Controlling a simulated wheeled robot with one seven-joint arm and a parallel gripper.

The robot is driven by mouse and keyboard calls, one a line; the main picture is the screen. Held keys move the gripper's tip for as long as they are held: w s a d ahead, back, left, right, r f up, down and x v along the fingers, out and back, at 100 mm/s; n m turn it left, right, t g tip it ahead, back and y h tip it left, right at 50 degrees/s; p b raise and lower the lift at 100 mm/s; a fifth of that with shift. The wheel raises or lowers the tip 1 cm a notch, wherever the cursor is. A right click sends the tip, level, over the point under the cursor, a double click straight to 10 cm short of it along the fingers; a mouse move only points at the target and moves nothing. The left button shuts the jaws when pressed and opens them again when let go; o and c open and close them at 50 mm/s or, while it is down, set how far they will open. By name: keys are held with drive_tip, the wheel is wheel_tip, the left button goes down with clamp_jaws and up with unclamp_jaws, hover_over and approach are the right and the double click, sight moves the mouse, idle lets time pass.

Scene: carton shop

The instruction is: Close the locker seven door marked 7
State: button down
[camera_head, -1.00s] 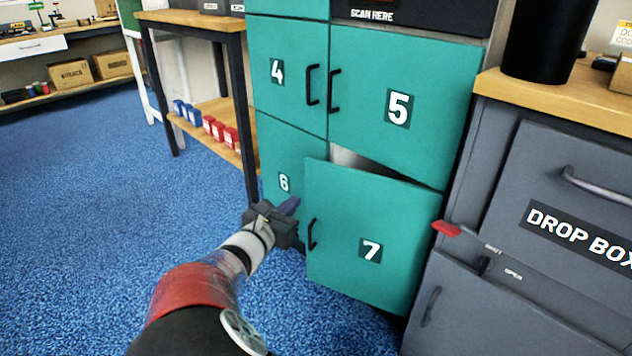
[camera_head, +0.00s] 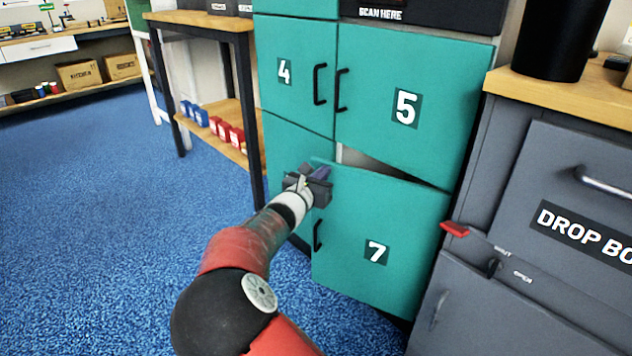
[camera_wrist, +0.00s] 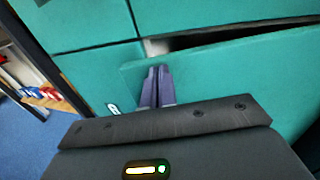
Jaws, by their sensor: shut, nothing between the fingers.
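The teal locker door marked 7 (camera_head: 376,275) stands partly open in the head view, with a dark gap along its top edge. Its black handle (camera_head: 317,235) is on its left side. My gripper (camera_head: 322,173) is shut and empty, at the door's upper left corner. In the wrist view the shut fingers (camera_wrist: 157,86) overlap the top left part of door 7 (camera_wrist: 215,75). I cannot tell whether they touch it. The number 7 is out of the wrist view. My gripper hides the number on the door at the left.
Doors 4 (camera_head: 284,85) and 5 (camera_head: 406,130) are shut above. A grey drop box cabinet (camera_head: 545,270) with a red lever (camera_head: 455,229) stands close on the right. A wooden shelf table (camera_head: 205,18) stands at the left. Blue floor (camera_head: 100,230) is clear at the left.

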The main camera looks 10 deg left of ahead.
sight(330, 161)
drive_tip(key=shift+w, duration=0.1)
drive_tip(key=w+p, duration=0.1)
drive_tip(key=p, duration=0.1)
drive_tip(key=w+d+m+h+p, duration=0.1)
drive_tip(key=w+p, duration=0.1)
drive_tip(key=w+r+h+p, duration=0.1)
drive_tip(key=p, duration=0.1)
drive_tip(key=shift+w+d+g, duration=0.15)
drive_tip(key=shift+g, duration=0.25)
drive_tip(key=shift+m+g+h, duration=0.5)
drive_tip(key=shift+m+h, duration=0.3)
drive_tip(key=shift+h, duration=0.1)
drive_tip(key=x, duration=0.2)
drive_tip(key=p+x, duration=0.1)
drive_tip(key=x, duration=0.1)
drive_tip(key=p+x, duration=0.1)
drive_tip(key=x, duration=0.1)
drive_tip(key=shift+w+a+f, duration=0.2)
drive_tip(key=shift+f, duration=0.2)
